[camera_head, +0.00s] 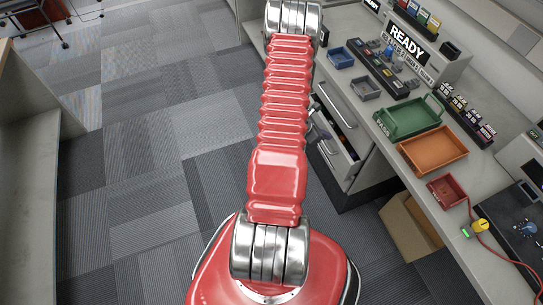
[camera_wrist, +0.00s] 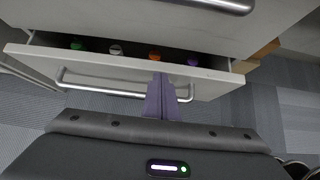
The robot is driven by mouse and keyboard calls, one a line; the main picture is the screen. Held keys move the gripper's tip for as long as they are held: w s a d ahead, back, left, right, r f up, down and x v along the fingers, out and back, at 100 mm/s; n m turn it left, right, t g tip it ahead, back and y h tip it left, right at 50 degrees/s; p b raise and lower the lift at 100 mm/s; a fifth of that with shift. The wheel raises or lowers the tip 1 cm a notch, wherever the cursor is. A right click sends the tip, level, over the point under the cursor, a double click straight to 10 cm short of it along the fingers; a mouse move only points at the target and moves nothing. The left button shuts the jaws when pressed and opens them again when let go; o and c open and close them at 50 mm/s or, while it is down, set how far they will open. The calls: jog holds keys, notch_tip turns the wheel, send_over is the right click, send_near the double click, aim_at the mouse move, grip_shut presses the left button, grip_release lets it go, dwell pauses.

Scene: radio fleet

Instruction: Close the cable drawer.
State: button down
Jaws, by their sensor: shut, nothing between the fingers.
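The cable drawer (camera_wrist: 110,68) stands partly open in the wrist view. Its pale front has a long metal bar handle (camera_wrist: 85,88). Several small coloured items, green, white, orange and purple, show in the gap behind the front. My gripper (camera_wrist: 161,80) is shut and empty. Its purple-grey fingers point at the drawer front and overlap the handle near its right part. I cannot tell whether the fingertips touch the front. In the head view, my red arm hides part of the drawers under the bench.
Another closed drawer front with a metal handle (camera_wrist: 225,4) is above the open one. In the head view, the bench holds a green tray (camera_head: 408,118), an orange tray (camera_head: 433,150) and a red tray (camera_head: 447,190). A cardboard box (camera_head: 408,232) stands on the floor beside the cabinet. Carpet at left is clear.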

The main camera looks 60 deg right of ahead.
jog(key=shift+d, duration=0.15)
dwell(0.3)
jog(key=w+a+f+v, duration=0.1)
jog(key=f+v, duration=0.1)
jog(key=v, duration=1)
jog(key=shift+w+a+r, duration=0.25)
jog(key=shift+w+a, duration=0.1)
jog(key=shift+a, duration=0.2)
